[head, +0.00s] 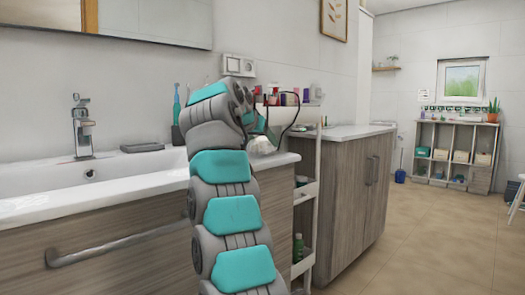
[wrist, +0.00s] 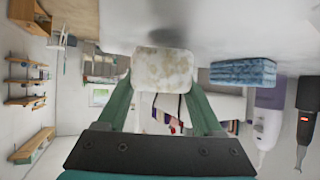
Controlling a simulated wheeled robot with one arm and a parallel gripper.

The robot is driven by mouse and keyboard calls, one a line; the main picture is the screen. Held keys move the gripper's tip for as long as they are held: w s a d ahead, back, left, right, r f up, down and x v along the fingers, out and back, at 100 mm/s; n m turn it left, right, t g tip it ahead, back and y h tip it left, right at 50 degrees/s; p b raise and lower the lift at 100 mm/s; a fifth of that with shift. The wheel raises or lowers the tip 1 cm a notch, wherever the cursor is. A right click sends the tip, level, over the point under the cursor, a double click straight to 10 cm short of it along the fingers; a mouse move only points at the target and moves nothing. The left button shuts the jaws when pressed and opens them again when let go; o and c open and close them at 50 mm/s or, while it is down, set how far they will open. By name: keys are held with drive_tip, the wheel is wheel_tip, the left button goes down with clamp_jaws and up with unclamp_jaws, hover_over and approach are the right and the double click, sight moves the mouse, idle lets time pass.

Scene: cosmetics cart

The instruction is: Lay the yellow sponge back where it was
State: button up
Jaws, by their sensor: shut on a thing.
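My gripper (wrist: 163,80) is shut on a pale cream sponge with faint yellowish-brown stains (wrist: 165,68), its green fingers on either side of it. No other sponge in view looks yellow. In the head view my gripper (head: 266,130) is at the right end of the sink counter, near the cart, and a small whitish thing (head: 262,146) shows at it, likely the same sponge. A blue sponge (wrist: 243,72) lies apart from the held one, to its right in the wrist view. My arm hides part of the counter and cart.
The white cart (head: 307,190) stands between the sink counter (head: 120,187) and a wooden cabinet (head: 352,180). Several bottles (head: 285,98) stand behind my gripper. A grey soap dish (head: 142,147) and toothbrushes (head: 177,105) are on the sink counter.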

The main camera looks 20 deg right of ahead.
drive_tip(key=shift+f, duration=0.6)
drive_tip(key=shift+r, duration=0.15)
drive_tip(key=o, duration=1.3)
drive_tip(key=shift+o, duration=0.2)
drive_tip(key=shift+r, duration=0.1)
drive_tip(key=v, duration=1.2)
